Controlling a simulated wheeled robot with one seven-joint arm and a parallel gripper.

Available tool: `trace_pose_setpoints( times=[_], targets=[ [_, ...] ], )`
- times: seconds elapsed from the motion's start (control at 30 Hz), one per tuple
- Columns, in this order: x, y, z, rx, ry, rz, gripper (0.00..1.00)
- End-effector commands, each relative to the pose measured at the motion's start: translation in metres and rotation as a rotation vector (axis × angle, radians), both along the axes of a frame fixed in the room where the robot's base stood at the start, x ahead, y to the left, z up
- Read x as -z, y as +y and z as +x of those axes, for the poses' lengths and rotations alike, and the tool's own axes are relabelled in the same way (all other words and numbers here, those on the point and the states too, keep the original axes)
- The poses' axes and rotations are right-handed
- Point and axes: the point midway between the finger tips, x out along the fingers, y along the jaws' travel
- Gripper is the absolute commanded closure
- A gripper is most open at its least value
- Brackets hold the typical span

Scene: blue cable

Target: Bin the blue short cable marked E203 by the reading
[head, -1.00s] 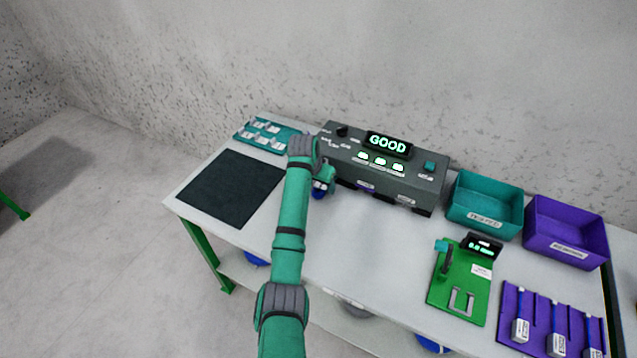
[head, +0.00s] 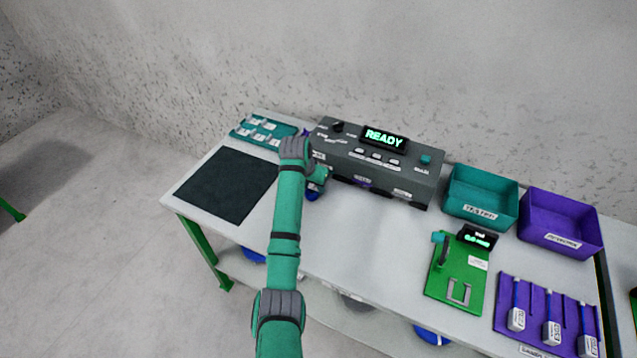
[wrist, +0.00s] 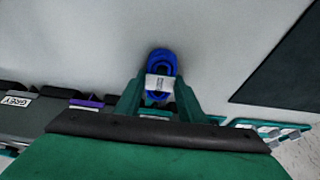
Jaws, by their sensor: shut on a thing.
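My gripper (wrist: 158,112) is shut on a coiled blue cable (wrist: 162,65) with a white label, seen in the wrist view; the label's writing is too small to read. In the head view my arm partly hides the blue cable (head: 313,190), just in front of the left end of the grey tester (head: 410,178). The tester's display (head: 385,138) reads READY. A teal bin (head: 483,194) and a purple bin (head: 560,222) stand at the back right, each with a label on its front; I cannot read the labels surely.
A dark mat (head: 226,185) lies at the left, with a teal rack (head: 262,132) of small labelled pieces behind it. A green fixture (head: 458,275) and a purple rack (head: 545,320) with cables are at the right. The table's middle is clear.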

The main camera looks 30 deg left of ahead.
Motion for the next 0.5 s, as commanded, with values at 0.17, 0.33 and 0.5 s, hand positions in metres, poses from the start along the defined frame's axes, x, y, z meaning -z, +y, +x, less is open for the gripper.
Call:
trace_pose_setpoints(
  times=[0.17, 0.33, 0.5],
  targets=[
    [0.001, -0.004, -0.006, 0.004, 0.002, -0.001, 0.87],
    [0.001, -0.01, -0.007, 0.011, 0.003, -0.001, 0.87],
    [0.001, -0.014, -0.005, 0.016, 0.002, 0.0, 0.87]
  ],
)
